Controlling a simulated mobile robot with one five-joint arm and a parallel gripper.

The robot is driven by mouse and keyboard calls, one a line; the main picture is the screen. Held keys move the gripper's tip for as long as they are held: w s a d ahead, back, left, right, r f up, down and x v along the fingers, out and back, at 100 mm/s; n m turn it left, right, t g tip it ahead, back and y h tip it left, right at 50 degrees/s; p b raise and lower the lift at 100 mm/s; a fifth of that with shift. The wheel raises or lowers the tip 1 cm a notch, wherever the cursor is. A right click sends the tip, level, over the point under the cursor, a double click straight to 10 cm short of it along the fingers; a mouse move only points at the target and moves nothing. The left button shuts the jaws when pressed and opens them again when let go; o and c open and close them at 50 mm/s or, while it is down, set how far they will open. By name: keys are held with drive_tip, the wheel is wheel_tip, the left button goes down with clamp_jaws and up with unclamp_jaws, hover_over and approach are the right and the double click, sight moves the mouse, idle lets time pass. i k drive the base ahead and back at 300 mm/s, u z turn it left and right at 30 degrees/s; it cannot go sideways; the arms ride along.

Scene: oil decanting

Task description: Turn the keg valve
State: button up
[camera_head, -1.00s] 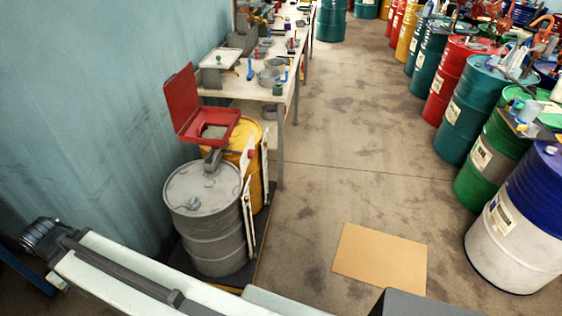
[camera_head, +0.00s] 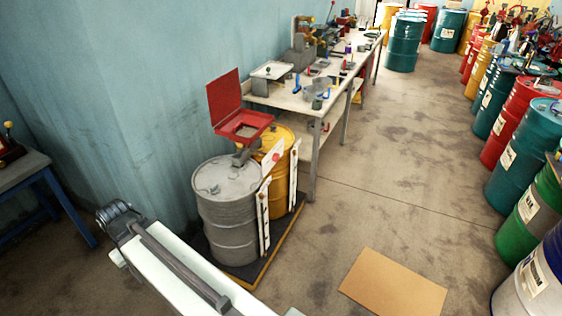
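No keg valve can be made out clearly. A grey drum (camera_head: 228,226) stands upright at centre left, with small fittings on its lid too small to tell apart. A yellow drum (camera_head: 281,146) stands behind it, partly hidden. An open red box-like funnel (camera_head: 238,122) with a raised lid sits above the drums. My pale arm reaches in from the bottom, left of and in front of the grey drum. No gripper fingers show.
A long workbench (camera_head: 287,98) with tools runs along the wall behind the drums. A blue-legged table (camera_head: 24,172) stands at the far left. Rows of coloured drums (camera_head: 515,118) line the right. A cardboard sheet (camera_head: 393,284) lies on otherwise clear middle floor.

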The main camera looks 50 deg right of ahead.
sight(276, 157)
drive_tip(key=z, duration=1.65)
drive_tip(key=i, duration=0.55)
drive_tip(key=u, duration=1.7)
drive_tip(key=k, duration=0.65)
drive_tip(key=z, duration=0.6)
drive_tip(key=i, duration=1)
